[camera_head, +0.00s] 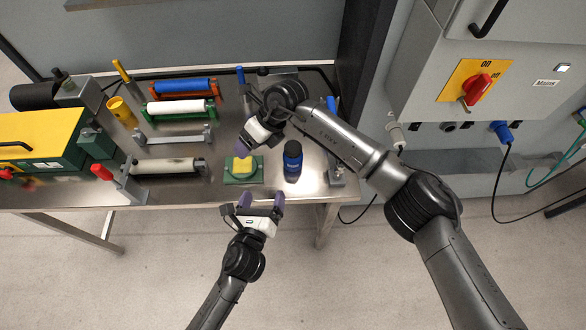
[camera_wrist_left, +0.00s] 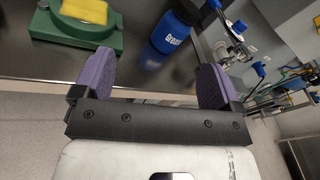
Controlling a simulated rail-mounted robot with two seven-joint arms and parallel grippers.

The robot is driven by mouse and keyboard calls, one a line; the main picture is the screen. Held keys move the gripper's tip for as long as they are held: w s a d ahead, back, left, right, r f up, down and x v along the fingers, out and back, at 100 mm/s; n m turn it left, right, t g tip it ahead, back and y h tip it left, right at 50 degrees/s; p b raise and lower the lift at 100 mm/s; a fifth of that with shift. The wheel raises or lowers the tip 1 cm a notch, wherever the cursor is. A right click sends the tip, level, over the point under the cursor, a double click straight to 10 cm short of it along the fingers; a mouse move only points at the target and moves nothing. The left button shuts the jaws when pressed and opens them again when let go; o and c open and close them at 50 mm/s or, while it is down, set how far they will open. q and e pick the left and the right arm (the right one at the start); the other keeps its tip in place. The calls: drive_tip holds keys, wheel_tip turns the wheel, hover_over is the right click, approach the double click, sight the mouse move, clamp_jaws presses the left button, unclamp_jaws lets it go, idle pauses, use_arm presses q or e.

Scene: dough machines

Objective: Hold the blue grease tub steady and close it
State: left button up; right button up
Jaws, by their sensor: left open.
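The blue grease tub (camera_head: 292,163) stands upright near the table's front edge, with a dark top (camera_head: 293,147); I cannot tell how that top sits.
The yellow sponge (camera_head: 243,165) lies on a green base (camera_head: 232,179) just left of the tub. Rollers on stands (camera_head: 180,108) and a yellow cup (camera_head: 122,111) stand further left. A grey mains cabinet (camera_head: 425,90) stands to the right, beyond my right arm.

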sight(290, 162)
drive_tip(key=w+d+h+b, duration=0.1)
drive_tip(key=d+h, duration=0.1)
drive_tip(key=d, duration=0.1)
drive_tip(key=w+d+h, duration=0.2)
drive_tip(key=d, duration=0.1)
drive_tip(key=w+d+t+h+b, duration=0.1)
drive_tip(key=d+h, duration=0.1)
drive_tip(key=d, duration=0.1)
drive_tip(key=shift+w+d+m+b, duration=0.2)
drive_tip(key=shift+w+m+b, duration=0.05)
drive_tip(key=shift+m+b, duration=0.1)
drive_tip(key=shift+w+d+r, duration=0.1)
drive_tip(key=shift+d+r, duration=0.1)
drive_tip(key=shift+d, duration=0.1)
use_arm(q)
drive_tip(key=d+f+m, duration=0.1)
drive_tip(key=d+m+h, duration=0.1)
drive_tip(key=m, duration=0.1)
drive_tip(key=d+f+m+h, duration=0.1)
drive_tip(key=m, duration=0.1)
drive_tip(key=shift+w+f+t, duration=0.3)
drive_tip(key=shift+w+t, duration=0.05)
drive_tip(key=shift+t, duration=0.05)
drive_tip(key=x, duration=1.3)
drive_tip(key=shift+w+d, duration=0.15)
drive_tip(key=shift+w, duration=0.2)
clamp_jaws()
